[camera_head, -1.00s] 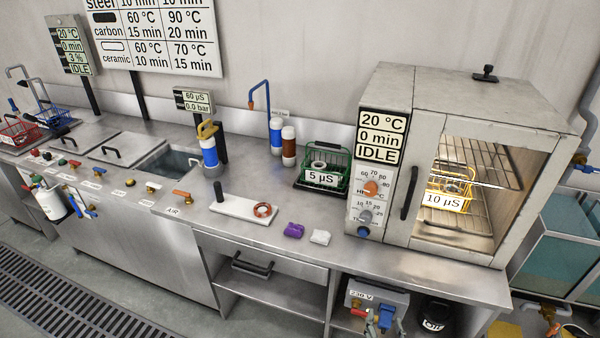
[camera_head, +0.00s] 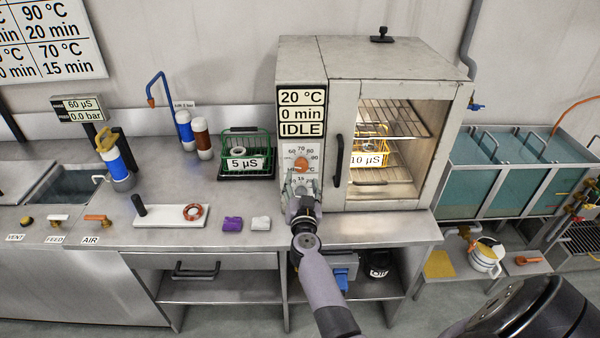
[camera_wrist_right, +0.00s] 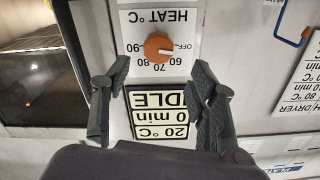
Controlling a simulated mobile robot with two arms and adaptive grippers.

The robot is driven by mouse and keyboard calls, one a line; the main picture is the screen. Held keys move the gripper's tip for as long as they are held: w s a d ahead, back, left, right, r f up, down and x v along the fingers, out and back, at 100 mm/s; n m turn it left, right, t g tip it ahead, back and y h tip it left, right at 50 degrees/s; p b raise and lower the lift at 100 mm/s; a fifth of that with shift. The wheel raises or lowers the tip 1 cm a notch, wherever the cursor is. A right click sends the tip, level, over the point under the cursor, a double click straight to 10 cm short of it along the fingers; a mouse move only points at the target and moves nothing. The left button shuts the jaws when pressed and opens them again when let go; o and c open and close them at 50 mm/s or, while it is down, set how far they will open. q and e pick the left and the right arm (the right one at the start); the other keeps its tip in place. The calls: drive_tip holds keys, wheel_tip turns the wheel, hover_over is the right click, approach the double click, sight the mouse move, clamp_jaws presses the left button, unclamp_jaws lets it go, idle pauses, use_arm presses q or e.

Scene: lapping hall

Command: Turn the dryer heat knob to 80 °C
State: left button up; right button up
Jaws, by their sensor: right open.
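The orange heat knob (camera_head: 301,164) is on the dryer's front panel, below the display (camera_head: 302,113) reading 20 °C, 0 min, IDLE. In the right wrist view, which is upside down, the knob (camera_wrist_right: 158,47) sits under the HEAT °C label with OFF and 60 to 90 around it. Its pale mark faces the OFF side. My right gripper (camera_wrist_right: 161,70) is open, its fingers apart on either side of the knob's line, and I see no contact. In the head view the right gripper (camera_head: 300,188) is before the panel, covering the lower time dial. The left gripper is out of view.
The dryer door (camera_head: 345,140) has a black handle (camera_head: 338,160) right of the panel. A green basket (camera_head: 246,141) marked 5 µS stands left of the dryer. Water tanks (camera_head: 520,185) stand at the right.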

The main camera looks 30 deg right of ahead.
sight(302, 167)
drive_tip(key=b+x, duration=0.2)
drive_tip(key=x, duration=0.4)
drive_tip(key=shift+s+d+f, duration=0.1)
drive_tip(key=shift+d, duration=0.15)
drive_tip(key=shift+w+d+b, duration=0.2)
drive_tip(key=shift+w+b, duration=0.15)
drive_tip(key=shift+w, duration=0.2)
drive_tip(key=shift+s, duration=0.1)
drive_tip(key=shift+c, duration=0.4)
drive_tip(key=shift+c, duration=0.6)
drive_tip(key=c, duration=1)
